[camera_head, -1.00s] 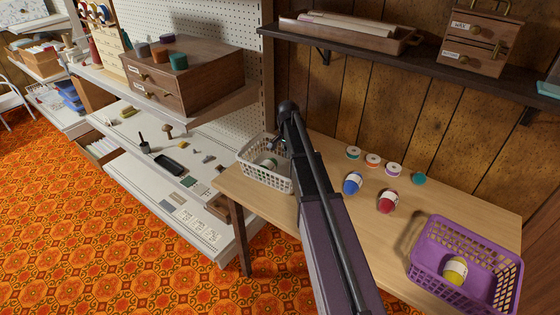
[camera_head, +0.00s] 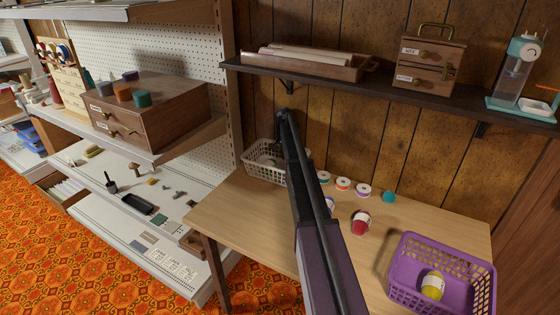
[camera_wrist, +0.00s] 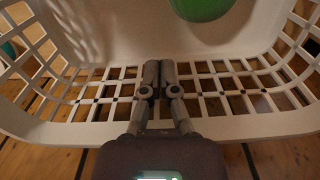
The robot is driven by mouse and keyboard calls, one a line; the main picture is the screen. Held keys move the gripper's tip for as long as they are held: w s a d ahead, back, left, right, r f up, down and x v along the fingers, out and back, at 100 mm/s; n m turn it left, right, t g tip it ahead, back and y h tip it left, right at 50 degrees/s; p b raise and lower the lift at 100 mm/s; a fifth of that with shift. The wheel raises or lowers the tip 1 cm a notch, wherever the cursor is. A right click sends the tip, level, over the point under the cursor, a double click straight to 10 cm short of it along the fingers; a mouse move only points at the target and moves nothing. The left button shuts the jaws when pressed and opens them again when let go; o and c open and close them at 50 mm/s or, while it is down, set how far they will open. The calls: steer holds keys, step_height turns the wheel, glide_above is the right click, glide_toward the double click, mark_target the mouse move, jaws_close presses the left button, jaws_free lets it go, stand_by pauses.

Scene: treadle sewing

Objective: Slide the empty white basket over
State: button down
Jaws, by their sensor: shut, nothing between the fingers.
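The white lattice basket (camera_head: 262,174) stands at the back left of the wooden table, close to the wall. It is not empty: a round green thing (camera_wrist: 203,8) lies inside it in the wrist view. The wrist view also shows the basket's lattice wall (camera_wrist: 217,88) close up. My gripper (camera_wrist: 160,67) is shut, its fingers together and empty, over the middle of that wall. I cannot tell whether the fingertips touch it. In the head view my arm hides part of the basket's right side.
A dark shelf (camera_head: 390,98) hangs above. The table's front left is clear.

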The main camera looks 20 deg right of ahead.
steer(key=shift+r, duration=0.2)
stand_by(0.3)
step_height(320, 180, up, 10)
steer(key=p, duration=1)
steer(key=shift+f, duration=0.2)
steer(key=shift+d, duration=0.1)
stand_by(0.3)
steer(key=s+a+n, duration=0.3)
steer(key=s+a, duration=0.7)
steer(key=s, duration=0.3)
steer(key=s+a+r+n+p, duration=0.1)
steer(key=s+a+n, duration=0.3)
steer(key=s+a, duration=0.6)
steer(key=s+a+n, duration=0.3)
steer(key=s+a, duration=0.7)
steer(key=s, duration=0.6)
steer(key=shift+s+a+r+n, duration=0.2)
steer(key=shift+r+n, duration=0.05)
steer(key=shift+n, duration=0.05)
steer(key=shift+d, duration=0.1)
